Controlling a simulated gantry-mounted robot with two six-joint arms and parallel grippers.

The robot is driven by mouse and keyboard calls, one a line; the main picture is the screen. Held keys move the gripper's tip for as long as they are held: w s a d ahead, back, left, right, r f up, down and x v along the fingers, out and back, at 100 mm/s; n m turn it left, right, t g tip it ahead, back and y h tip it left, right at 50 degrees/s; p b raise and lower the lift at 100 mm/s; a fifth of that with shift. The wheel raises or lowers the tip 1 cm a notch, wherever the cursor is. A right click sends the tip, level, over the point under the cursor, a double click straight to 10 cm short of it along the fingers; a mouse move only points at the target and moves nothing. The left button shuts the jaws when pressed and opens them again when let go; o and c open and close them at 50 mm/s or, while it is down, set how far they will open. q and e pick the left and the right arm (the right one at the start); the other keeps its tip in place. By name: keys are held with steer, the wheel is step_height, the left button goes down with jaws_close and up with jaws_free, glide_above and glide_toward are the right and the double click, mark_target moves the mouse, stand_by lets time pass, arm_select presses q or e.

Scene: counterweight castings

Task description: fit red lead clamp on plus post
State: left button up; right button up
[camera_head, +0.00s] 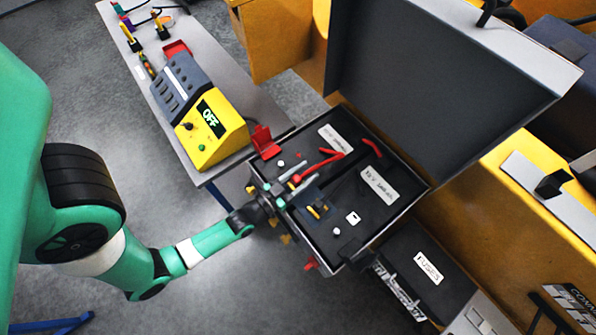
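My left gripper (298,178) reaches in from the left over the open dark battery box (322,258). Its two pale teal fingers stand apart, with a curved red piece (324,161), which looks like the red lead clamp or its lead, running between and beyond their tips. I cannot tell whether the fingers touch it. A second red piece (372,147) lies farther right in the box. A red flap (264,142) stands at the box's upper left edge. I cannot tell which fitting is the plus post. My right gripper is not in view.
The raised grey lid (440,80) closes off the back of the box. A yellow unit reading OFF (212,128) stands on the grey bench (205,165) at left. White labels (379,183) and small white fittings (353,217) are inside the box. A dark FUSES panel (428,268) adjoins at lower right.

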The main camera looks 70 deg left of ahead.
arm_select(q)
jaws_close()
step_height(320, 180, up, 4)
steer(key=shift+f+p, duration=0.2)
steer(key=shift+p, duration=0.4)
steer(key=shift+d+r, duration=0.25)
steer(key=shift+d, duration=0.05)
steer(key=s+d+r+p, duration=0.2)
steer(key=d+r+p, duration=0.2)
steer(key=d+p, duration=0.1)
steer(key=s+d+r+p, duration=0.2)
steer(key=d+r+p, duration=0.3)
steer(key=d, duration=0.2)
steer(key=shift+s+d, duration=0.3)
steer(key=shift+d, duration=0.05)
